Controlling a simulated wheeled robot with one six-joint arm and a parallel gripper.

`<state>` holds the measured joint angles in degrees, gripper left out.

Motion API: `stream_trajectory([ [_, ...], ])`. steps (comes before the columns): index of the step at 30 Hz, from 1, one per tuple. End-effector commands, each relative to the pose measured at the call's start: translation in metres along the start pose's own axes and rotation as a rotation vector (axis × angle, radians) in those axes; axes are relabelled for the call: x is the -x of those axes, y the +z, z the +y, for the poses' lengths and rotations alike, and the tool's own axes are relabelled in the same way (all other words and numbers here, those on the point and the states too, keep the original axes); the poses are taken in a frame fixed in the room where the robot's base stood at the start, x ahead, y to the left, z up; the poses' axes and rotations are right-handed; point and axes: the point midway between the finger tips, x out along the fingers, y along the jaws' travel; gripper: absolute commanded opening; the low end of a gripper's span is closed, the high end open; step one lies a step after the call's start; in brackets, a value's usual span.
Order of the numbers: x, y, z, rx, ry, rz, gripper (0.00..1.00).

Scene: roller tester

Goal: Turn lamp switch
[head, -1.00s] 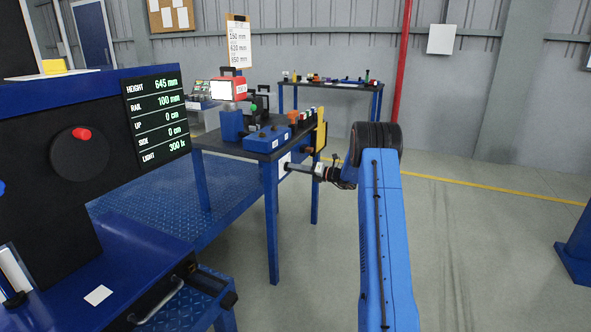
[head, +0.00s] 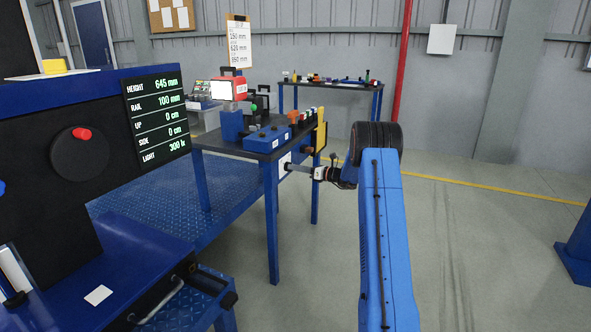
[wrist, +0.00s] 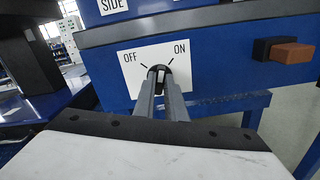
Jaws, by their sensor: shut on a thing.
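The lamp switch is a small dark knob (wrist: 157,73) on a white plate (wrist: 128,77) marked OFF at left and ON at right. The plate is on the blue side of the table. My gripper (wrist: 162,88) has its two grey fingers shut on the knob from in front, hiding much of it. The knob's light mark points roughly up between the two words; its exact angle is hard to tell. In the head view my gripper (head: 289,167) reaches left to the plate (head: 284,162) on the table's end.
A black and brown block (wrist: 285,52) sticks out right of the plate. The display (head: 157,115) reads LIGHT 300 lx. A blue table (head: 262,146) carries several devices. Open floor (head: 480,240) lies to the right.

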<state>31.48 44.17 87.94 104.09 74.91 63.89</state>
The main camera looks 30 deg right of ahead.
Motion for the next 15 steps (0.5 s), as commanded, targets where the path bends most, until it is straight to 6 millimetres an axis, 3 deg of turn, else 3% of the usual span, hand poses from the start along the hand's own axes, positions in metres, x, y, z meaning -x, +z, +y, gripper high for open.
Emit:
stream_trajectory([
  [15,0.0010,0.0000,0.0012,0.490,-0.002,-0.001,0.00],
])
